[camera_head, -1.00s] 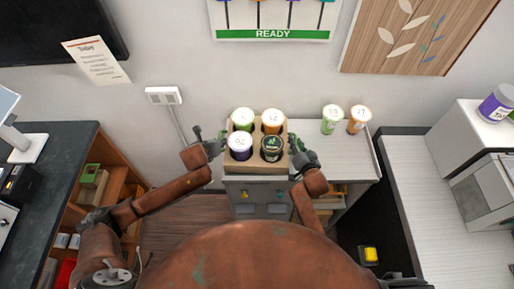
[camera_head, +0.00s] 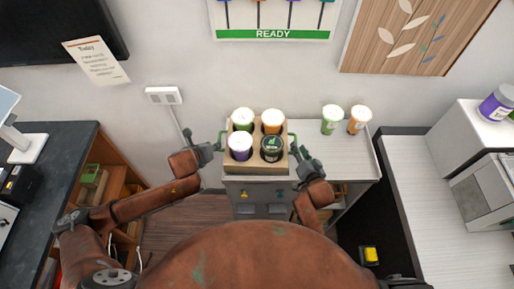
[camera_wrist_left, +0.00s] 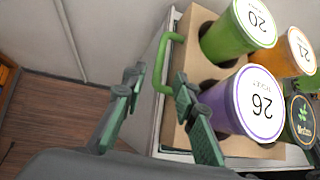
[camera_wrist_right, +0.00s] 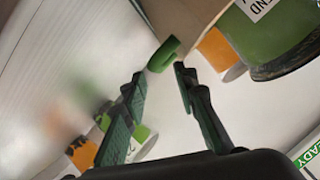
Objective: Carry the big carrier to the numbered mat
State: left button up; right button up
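The big carrier (camera_head: 252,168) is a brown cardboard box on the counter under the wall, holding several lidded cups. It has a green loop handle on each side. My left gripper (camera_head: 217,146) is open at the left handle. In the left wrist view the handle (camera_wrist_left: 161,64) lies between and just ahead of the parted fingertips (camera_wrist_left: 158,82). My right gripper (camera_head: 297,154) is open by the right side. In the right wrist view the right handle (camera_wrist_right: 163,54) is just ahead of its parted fingertips (camera_wrist_right: 160,78). I cannot make out a numbered mat.
A green cup (camera_head: 330,121) and an orange cup (camera_head: 358,121) stand to the right of the carrier on the same counter (camera_head: 345,158). A white ridged worktop (camera_head: 440,190) is at the right. A dark counter (camera_head: 55,170) is at the left.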

jog(key=v, duration=0.7)
dwell(0.4)
